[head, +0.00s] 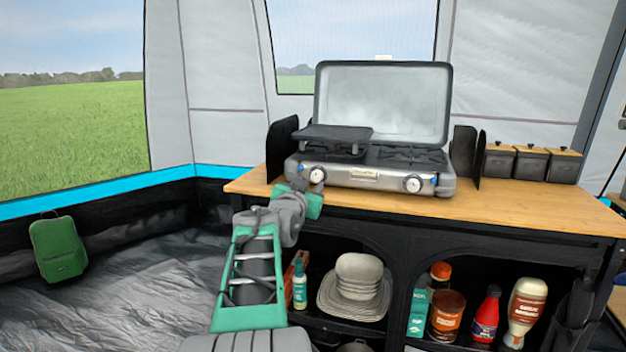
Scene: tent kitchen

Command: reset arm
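My arm reaches up from the bottom of the head view toward the front edge of the wooden counter (520,205). My gripper (312,178) is at the end of it, in front of the left knob of the camping stove (375,178). The gripper is small here and partly hidden by my own wrist, so its fingers cannot be made out clearly. I cannot tell whether it touches the knob or holds anything. The stove stands on the counter with its lid up and a dark flat plate (335,133) over its left burner.
Dark windscreen panels (465,150) flank the stove. Several lidded canisters (531,163) stand at the right. A green backpack (58,248) rests at left. The floor (130,290) left of my arm is clear.

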